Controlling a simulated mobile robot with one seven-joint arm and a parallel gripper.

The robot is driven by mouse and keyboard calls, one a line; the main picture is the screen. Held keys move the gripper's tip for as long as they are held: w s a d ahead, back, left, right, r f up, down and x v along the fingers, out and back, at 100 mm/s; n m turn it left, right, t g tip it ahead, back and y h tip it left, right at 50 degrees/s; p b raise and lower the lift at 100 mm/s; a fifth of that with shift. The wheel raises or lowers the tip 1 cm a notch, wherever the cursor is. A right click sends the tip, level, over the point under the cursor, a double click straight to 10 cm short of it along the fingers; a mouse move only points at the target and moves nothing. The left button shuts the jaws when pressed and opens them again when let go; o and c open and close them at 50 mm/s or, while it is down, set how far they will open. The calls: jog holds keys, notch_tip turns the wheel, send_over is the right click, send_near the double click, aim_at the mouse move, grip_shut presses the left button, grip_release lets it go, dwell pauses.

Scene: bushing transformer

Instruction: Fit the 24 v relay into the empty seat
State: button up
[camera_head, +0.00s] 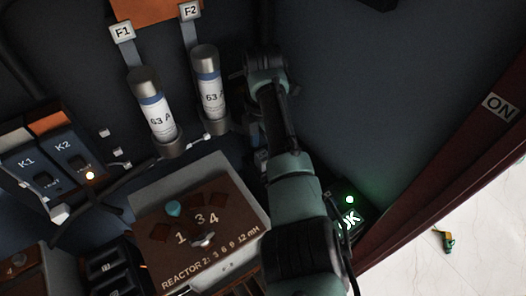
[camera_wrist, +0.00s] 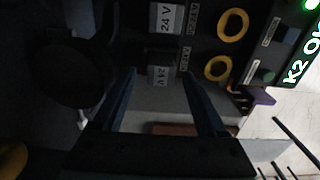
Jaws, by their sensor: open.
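In the head view my arm hides the gripper and the relay area.
Yellow rings (camera_wrist: 233,24) line the panel near the labels. A green-lit OK sign (camera_head: 349,219) stands right of my arm. Fuses (camera_head: 157,115), contactors K1 and K2 (camera_head: 68,150), and the reactor box (camera_head: 205,243) crowd the left. Dark wall space is clear at upper right.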

notch_tip(320, 180, up, 10)
jog(key=shift+f, duration=0.2)
jog(key=shift+f, duration=0.1)
dwell(0.4)
